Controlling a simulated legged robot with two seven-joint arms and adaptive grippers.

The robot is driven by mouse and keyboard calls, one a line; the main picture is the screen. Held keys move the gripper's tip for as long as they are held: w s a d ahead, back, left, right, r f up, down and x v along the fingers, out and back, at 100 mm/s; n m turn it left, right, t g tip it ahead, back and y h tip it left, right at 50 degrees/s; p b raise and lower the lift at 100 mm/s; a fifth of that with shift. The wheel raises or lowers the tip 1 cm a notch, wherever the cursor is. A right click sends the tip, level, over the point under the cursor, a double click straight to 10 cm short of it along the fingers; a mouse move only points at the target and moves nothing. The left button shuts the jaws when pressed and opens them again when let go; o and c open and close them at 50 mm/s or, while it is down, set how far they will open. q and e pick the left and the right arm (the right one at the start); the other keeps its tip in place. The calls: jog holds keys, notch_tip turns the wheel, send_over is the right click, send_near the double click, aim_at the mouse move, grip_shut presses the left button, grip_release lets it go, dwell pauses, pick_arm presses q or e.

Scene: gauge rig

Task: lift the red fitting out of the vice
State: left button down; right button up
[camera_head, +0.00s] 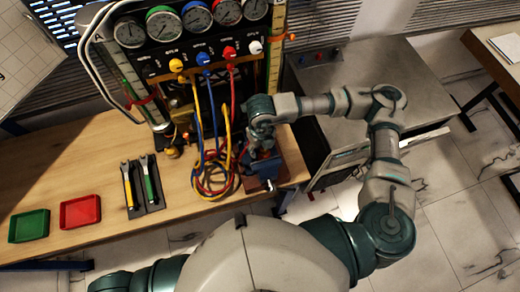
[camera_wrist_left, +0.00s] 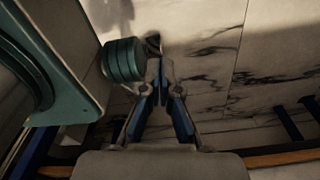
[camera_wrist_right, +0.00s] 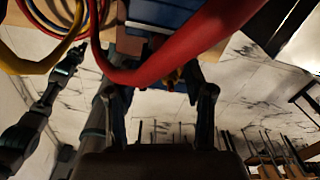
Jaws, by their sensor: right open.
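The blue vice (camera_head: 264,168) stands at the bench's right end. Its blue body also shows at the top of the right wrist view (camera_wrist_right: 168,14). My right gripper (camera_head: 258,143) is over the vice, pointing down, and hides its jaws in the head view. In the right wrist view its fingers (camera_wrist_right: 163,105) are apart. A thick red hose (camera_wrist_right: 175,52) crosses in front of them, close to the camera. I cannot make out the red fitting itself. My left gripper (camera_wrist_left: 161,72) is away from the bench over the floor, fingers together and empty.
Yellow, blue and red hoses hang from the gauge panel (camera_head: 190,28) and coil (camera_head: 212,178) left of the vice. A green tray (camera_head: 29,226), a red tray (camera_head: 80,212) and a dark tool holder (camera_head: 143,185) lie further left. Bare bench (camera_head: 60,165) surrounds the trays.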

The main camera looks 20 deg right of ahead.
aim_at(261, 150)
jog(key=d+f, duration=0.2)
jog(key=f, duration=0.1)
jog(key=shift+f, duration=0.3)
jog(key=shift+d+f, duration=0.1)
jog(key=shift+f, duration=0.25)
jog(key=shift+a, duration=0.5)
jog(key=shift+a+r, duration=0.1)
jog(key=shift+a, duration=0.15)
jog(key=shift+c, duration=0.9)
jog(key=shift+a, duration=0.25)
grip_shut()
jog(key=shift+c, duration=0.8)
grip_release()
jog(key=shift+d, duration=0.55)
grip_shut()
jog(key=shift+d, duration=0.25)
jog(key=shift+w+a, duration=0.2)
jog(key=shift+a, duration=0.1)
jog(key=shift+w+a+r, duration=0.15)
jog(key=shift+w+a, duration=0.05)
pick_arm(q)
jog(key=shift+s+d, duration=0.1)
jog(key=shift+d, duration=0.05)
